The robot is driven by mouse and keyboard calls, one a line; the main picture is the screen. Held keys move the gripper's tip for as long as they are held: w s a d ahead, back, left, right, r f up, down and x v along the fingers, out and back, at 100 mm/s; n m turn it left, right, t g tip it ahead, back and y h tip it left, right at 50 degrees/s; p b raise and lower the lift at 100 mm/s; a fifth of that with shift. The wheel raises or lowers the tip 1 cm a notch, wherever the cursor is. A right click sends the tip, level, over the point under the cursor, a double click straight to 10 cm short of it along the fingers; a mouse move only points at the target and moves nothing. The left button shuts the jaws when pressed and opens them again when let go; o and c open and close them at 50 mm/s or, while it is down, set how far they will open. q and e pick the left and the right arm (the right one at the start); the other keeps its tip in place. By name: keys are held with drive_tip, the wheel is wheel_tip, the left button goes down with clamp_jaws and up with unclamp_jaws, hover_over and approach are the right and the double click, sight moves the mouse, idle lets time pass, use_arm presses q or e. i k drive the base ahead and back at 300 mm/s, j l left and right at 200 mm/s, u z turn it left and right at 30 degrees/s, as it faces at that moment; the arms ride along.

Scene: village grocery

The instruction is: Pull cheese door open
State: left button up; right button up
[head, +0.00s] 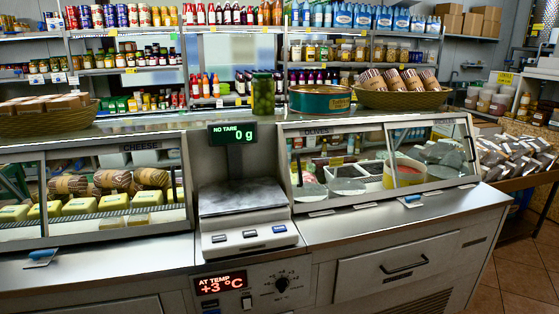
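The cheese case (138,146), labelled CHEESE, stands on the left of the counter. Its framed glass front shows a vertical divider (187,178) at the right end and another upright (43,195) near the left. Behind the glass lie several pale yellow cheese blocks (80,207) and several brown netted rolls (112,180). A small blue piece (42,254) sits at the case's lower front edge; I cannot tell whether it is a door handle. Whether any panel stands open is unclear. Neither of my grippers is in view.
A scale (242,200) reading 0 g stands right of the cheese case. The olives case (380,165) follows further right. A jar (263,95), a round tin (320,98) and baskets (400,98) sit on top. The counter strip (120,262) before the cheese case is mostly clear.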

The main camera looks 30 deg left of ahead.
sight(83, 151)
drive_tip(key=u, duration=2.15)
